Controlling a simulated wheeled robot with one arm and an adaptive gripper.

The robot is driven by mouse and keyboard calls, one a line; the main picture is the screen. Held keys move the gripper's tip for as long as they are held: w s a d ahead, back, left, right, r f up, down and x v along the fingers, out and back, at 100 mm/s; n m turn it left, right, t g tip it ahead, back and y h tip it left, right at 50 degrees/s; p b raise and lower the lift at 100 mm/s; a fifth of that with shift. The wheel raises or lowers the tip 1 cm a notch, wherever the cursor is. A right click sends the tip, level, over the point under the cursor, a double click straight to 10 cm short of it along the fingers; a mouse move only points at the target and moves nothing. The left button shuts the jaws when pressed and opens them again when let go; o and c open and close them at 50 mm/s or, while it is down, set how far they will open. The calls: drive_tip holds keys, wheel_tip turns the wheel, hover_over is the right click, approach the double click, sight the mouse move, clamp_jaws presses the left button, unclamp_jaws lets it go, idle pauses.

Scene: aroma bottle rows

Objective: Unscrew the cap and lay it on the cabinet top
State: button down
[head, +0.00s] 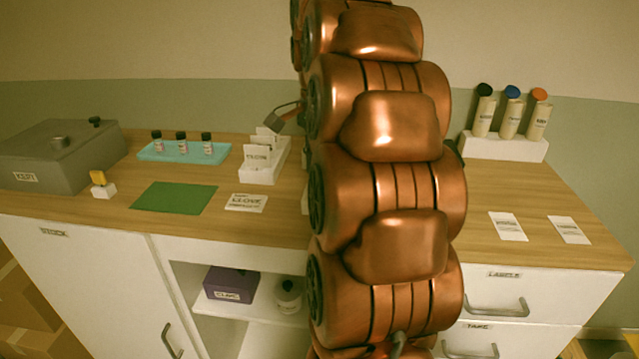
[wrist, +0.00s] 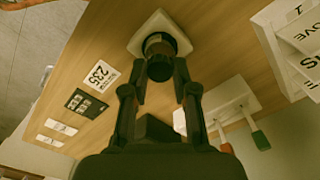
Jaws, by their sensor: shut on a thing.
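In the wrist view, a dark bottle with a black cap (wrist: 160,68) sits on a white square stand (wrist: 146,46) on the wooden cabinet top (wrist: 100,40). My gripper (wrist: 160,88) has its two fingers on either side of the cap and is shut on it. The cap appears in line with the bottle; I cannot tell whether it is loose from the neck. In the head view, my copper arm hides the gripper, the bottle and its stand.
In the head view, a teal tray (head: 150,154) holds three small dark-capped bottles, left of a card holder (head: 262,172). A green mat (head: 174,198) lies in front. A white block (head: 503,147) with three capped tubes stands at right. Bare wood surrounds two labels (head: 508,226).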

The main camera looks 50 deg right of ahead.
drive_tip(key=n+p, duration=0.2)
drive_tip(key=n, duration=0.4)
drive_tip(key=shift+r+n, duration=0.15)
drive_tip(key=shift+n, duration=0.15)
drive_tip(key=n+p, duration=0.1)
drive_tip(key=n, duration=0.3)
drive_tip(key=shift+n+p, duration=0.35)
drive_tip(key=shift+n, duration=0.15)
drive_tip(key=c, duration=1)
unclamp_jaws()
